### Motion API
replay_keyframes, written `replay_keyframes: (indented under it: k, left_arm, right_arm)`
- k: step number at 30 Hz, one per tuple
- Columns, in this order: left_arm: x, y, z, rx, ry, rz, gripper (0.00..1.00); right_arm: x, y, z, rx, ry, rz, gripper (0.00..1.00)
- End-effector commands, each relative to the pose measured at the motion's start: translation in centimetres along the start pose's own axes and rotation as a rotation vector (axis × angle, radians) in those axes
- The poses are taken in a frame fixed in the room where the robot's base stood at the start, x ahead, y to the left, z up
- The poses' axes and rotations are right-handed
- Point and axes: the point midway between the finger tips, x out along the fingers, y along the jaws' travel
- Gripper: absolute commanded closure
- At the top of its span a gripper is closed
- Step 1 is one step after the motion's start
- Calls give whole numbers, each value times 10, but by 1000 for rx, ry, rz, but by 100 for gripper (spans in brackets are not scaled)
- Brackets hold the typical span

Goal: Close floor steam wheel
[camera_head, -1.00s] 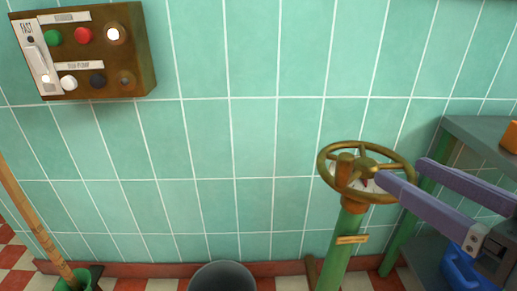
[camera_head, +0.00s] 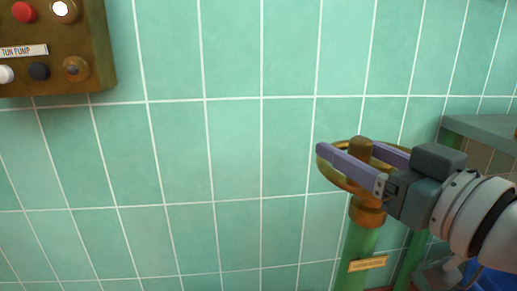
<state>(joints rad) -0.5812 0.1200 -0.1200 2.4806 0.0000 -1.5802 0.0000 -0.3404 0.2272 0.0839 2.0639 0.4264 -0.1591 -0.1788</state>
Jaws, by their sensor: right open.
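The steam wheel (camera_head: 334,178) is a bronze handwheel on top of a green post (camera_head: 356,250) with a small yellow label. Its upright knob (camera_head: 360,147) shows between the two purple fingers of my right gripper (camera_head: 349,149). The fingers are apart and lie over the wheel from the right, one on the near side of the knob and one on the far side. I cannot tell whether either finger touches it. The gripper hides the hub and much of the rim. My left gripper is not in view.
A brown control box (camera_head: 60,60) with coloured buttons hangs on the green tiled wall (camera_head: 230,160) at upper left. A grey-topped table (camera_head: 480,130) stands at the right behind my arm. The space left of the wheel is clear.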

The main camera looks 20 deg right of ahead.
Motion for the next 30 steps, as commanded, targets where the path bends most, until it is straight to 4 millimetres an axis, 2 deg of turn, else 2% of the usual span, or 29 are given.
replay_keyframes:
  k: [6,16,30]
  left_arm:
    - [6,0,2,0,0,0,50]
    - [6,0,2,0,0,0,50]
    - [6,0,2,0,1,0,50]
  right_arm:
    - [19,0,1,0,0,0,37]
    - [21,0,0,-1,-2,0,38]
    - [21,0,0,-1,-1,0,91]
